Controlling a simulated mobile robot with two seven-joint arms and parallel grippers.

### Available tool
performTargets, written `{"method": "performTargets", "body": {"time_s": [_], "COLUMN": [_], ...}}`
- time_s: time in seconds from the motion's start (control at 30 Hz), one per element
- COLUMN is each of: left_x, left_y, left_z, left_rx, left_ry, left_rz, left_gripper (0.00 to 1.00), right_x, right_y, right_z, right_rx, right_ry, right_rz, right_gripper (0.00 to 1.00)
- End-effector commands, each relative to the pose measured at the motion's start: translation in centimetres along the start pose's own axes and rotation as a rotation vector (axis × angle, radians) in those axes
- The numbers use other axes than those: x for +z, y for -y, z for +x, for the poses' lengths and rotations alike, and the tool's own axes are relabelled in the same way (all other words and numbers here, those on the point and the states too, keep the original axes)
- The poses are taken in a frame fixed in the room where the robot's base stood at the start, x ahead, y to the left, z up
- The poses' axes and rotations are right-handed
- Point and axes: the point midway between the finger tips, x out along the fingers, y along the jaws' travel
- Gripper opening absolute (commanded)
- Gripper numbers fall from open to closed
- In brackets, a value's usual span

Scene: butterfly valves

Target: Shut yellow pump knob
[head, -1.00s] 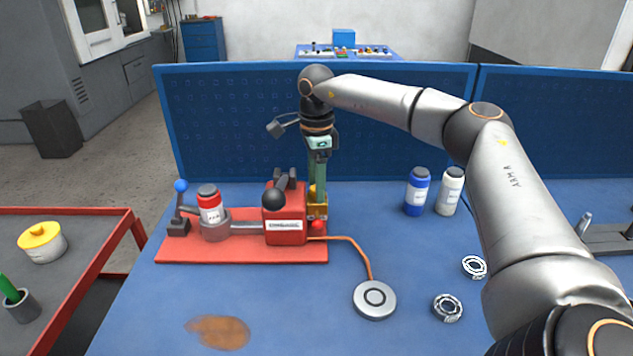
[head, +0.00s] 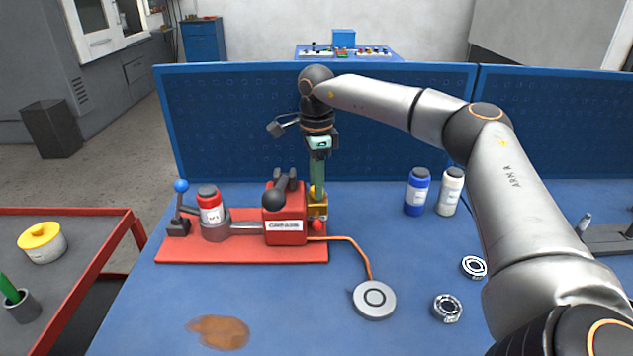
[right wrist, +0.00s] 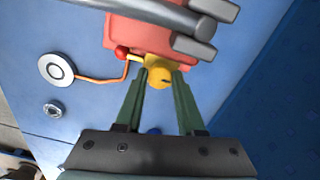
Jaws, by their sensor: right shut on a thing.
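The red pump (head: 286,215) stands on a red base plate (head: 243,255) on the blue workbench. The yellow pump knob (head: 318,208) is on the pump's right side. My right gripper (head: 317,190) points down at it from above, with its green fingers at the knob. In the right wrist view, the two green fingertips (right wrist: 160,74) are on either side of the yellow knob (right wrist: 158,77), shut on it. The fingers hide part of the knob in the head view. My left gripper does not show.
A red ball (head: 317,225) and a copper tube are close by the knob; the tube runs to a round silver disc (head: 374,299). A red-capped bottle (head: 210,206) and a blue-knobbed lever (head: 181,198) stand left. Blue (head: 417,191) and white (head: 451,191) bottles stand right. A blue panel rises behind.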

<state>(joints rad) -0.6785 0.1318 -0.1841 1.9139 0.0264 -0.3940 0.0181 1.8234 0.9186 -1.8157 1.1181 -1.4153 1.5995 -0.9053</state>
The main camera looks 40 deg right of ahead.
Motion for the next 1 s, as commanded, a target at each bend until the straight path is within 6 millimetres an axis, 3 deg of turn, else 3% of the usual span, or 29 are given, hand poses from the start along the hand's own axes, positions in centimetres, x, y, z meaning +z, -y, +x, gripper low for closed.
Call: {"method": "performTargets", "body": {"time_s": [0.27, 1.0], "left_x": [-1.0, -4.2], "left_y": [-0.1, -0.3], "left_z": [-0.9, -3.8], "left_rx": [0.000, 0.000], "left_ry": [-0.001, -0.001], "left_rz": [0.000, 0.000], "left_gripper": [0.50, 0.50], "right_x": [0.0, -0.1], "right_y": [0.0, 0.0], "right_z": [-0.3, -0.2], "right_rx": [0.001, 0.000], "right_ry": [0.000, -0.001], "right_rz": [0.100, 0.595], "right_gripper": [0.00, 0.00]}}
